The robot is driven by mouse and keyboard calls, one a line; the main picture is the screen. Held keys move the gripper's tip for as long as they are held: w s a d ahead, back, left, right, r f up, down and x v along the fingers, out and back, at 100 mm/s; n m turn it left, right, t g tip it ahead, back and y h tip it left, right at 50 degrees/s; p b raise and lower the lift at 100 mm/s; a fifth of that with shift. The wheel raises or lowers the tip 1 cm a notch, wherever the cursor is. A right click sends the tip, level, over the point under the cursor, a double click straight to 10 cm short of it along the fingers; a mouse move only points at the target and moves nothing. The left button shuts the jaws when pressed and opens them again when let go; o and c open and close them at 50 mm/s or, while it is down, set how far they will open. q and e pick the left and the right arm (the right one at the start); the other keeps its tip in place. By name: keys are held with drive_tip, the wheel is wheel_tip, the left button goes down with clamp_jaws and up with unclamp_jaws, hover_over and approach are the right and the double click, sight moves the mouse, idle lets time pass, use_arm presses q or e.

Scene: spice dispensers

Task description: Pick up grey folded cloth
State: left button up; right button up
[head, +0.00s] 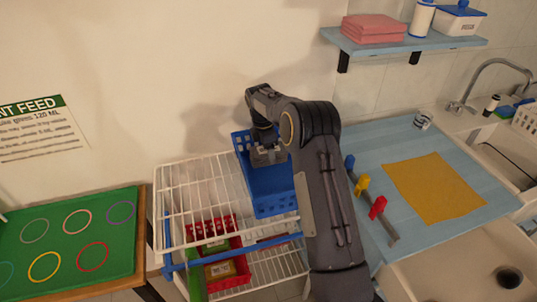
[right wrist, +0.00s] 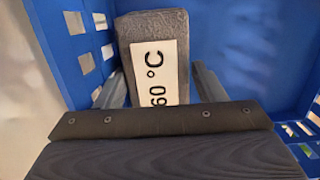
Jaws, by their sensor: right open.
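The grey folded cloth (right wrist: 155,25) stands in the blue basket (right wrist: 240,40) in the right wrist view. A white label (right wrist: 155,75) on it reads 60 °C. My right gripper (right wrist: 160,85) is open, with one finger on each side of the cloth; I cannot tell whether they touch it. In the head view my right gripper (head: 268,157) reaches down into the blue basket (head: 272,195). There I cannot clearly tell the cloth from the grey gripper. My left gripper is not in view.
The basket stands on a white wire rack (head: 185,185), with a red basket (head: 212,232) below it. A green board (head: 75,240) with rings is at left. A blue counter (head: 385,150) with a yellow cloth (head: 433,187) is at right. Folded pink cloths (head: 373,28) lie on a shelf.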

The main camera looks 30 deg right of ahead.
drive_tip(key=shift+c, duration=0.5)
drive_tip(key=c, duration=0.6)
drive_tip(key=shift+r, duration=0.15)
